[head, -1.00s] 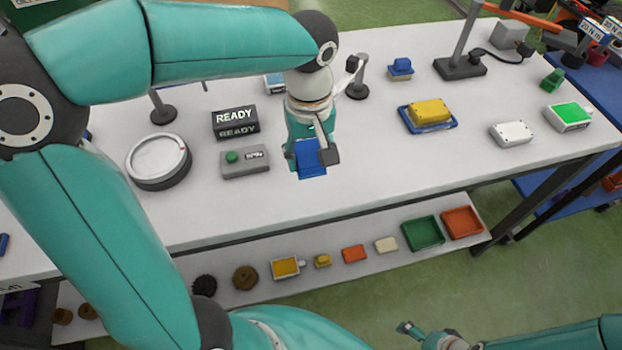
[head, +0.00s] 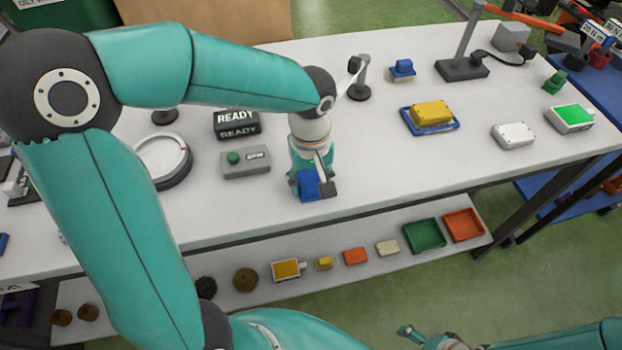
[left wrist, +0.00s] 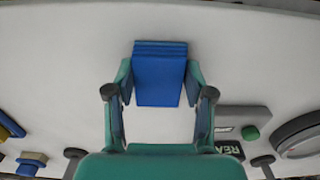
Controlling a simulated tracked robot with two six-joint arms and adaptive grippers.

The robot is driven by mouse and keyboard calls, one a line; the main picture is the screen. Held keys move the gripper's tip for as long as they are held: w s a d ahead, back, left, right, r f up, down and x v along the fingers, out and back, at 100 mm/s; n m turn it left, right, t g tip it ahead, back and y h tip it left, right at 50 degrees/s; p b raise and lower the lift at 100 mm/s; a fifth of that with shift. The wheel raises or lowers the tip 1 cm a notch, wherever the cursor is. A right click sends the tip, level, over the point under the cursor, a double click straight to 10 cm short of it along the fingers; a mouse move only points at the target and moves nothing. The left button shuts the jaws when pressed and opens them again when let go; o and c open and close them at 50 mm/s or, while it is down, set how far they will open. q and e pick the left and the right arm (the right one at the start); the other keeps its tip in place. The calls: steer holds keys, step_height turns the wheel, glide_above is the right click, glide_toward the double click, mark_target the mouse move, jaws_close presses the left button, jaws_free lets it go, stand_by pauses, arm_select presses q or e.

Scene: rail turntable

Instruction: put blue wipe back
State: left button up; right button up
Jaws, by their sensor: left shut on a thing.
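The blue wipe (head: 308,184) is a folded blue pad near the front edge of the white table, in the middle of the head view. My left gripper (head: 314,180) points down and is shut on it. In the left wrist view the blue wipe (left wrist: 160,80) sits between both fingers, with its folded layers at the far edge. I cannot tell whether it touches the table top. My right gripper (head: 412,332) is low at the bottom of the head view, away from the table, and its opening is unclear.
On the white table (head: 370,150) stand a READY display (head: 236,124), a grey button box (head: 246,161), a round dial (head: 165,158), a blue tray (head: 456,125) with a yellow block (head: 432,112), and a white box (head: 513,135).

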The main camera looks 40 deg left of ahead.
mark_target(311, 183)
arm_select(q)
steer(key=o, duration=1)
steer(key=shift+r, duration=0.2)
step_height(311, 183, up, 12)
steer(key=shift+f+p, duration=0.1)
steer(key=shift+p, duration=0.55)
